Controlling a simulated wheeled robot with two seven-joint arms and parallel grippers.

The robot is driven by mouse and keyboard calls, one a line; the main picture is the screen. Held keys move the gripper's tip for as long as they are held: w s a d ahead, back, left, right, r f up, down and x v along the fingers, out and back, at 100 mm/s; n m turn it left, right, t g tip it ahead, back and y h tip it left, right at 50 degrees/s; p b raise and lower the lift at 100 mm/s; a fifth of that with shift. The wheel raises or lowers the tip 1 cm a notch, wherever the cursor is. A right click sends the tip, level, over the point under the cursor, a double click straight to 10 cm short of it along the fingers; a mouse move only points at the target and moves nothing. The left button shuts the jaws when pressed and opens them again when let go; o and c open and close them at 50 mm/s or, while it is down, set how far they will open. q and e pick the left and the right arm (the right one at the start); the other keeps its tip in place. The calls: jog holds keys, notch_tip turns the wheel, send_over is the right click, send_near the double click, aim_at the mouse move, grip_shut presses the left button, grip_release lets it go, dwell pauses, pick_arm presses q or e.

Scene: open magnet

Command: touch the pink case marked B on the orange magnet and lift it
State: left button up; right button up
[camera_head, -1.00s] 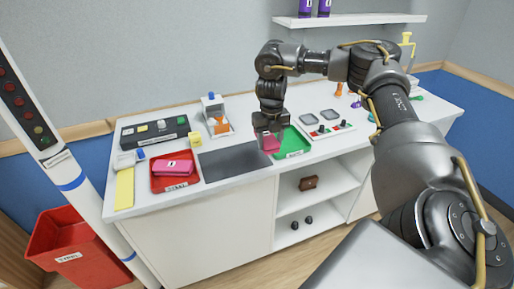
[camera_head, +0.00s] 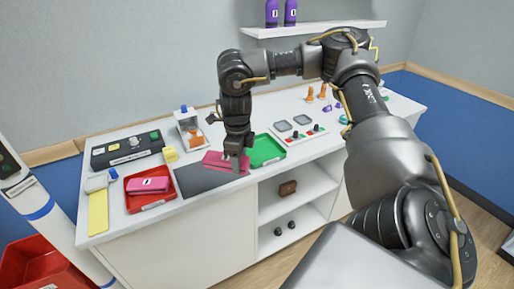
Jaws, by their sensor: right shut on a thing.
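My right gripper (camera_head: 236,168) is shut on a pink case (camera_head: 216,159), over the dark grey mat (camera_head: 205,180) near the green tray. The gripper hides part of the case, and I cannot read a letter on it. Another pink case (camera_head: 148,185) with a small white label lies in the red tray (camera_head: 152,203); its letter is too small to read. An orange piece, seemingly the magnet (camera_head: 195,139), sits at a white stand (camera_head: 185,124) with a blue top, behind the mat. My left gripper is not in view.
The green tray (camera_head: 265,150) is empty, right of the gripper. A black box with buttons (camera_head: 127,150), a yellow block (camera_head: 170,154) and a yellow strip (camera_head: 98,212) are to the left. A panel with red buttons (camera_head: 299,135) is to the right.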

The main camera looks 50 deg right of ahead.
jog(key=s+a+f+n, duration=0.1)
jog(key=a+n, duration=0.8)
jog(key=n, duration=0.3)
jog(key=s+a+f+n, duration=0.1)
jog(key=s+a+n, duration=0.1)
jog(key=a+n, duration=0.7)
jog(key=n, duration=0.3)
jog(key=shift+s+a+f+n, duration=0.25)
jog(key=shift+a+n, duration=0.05)
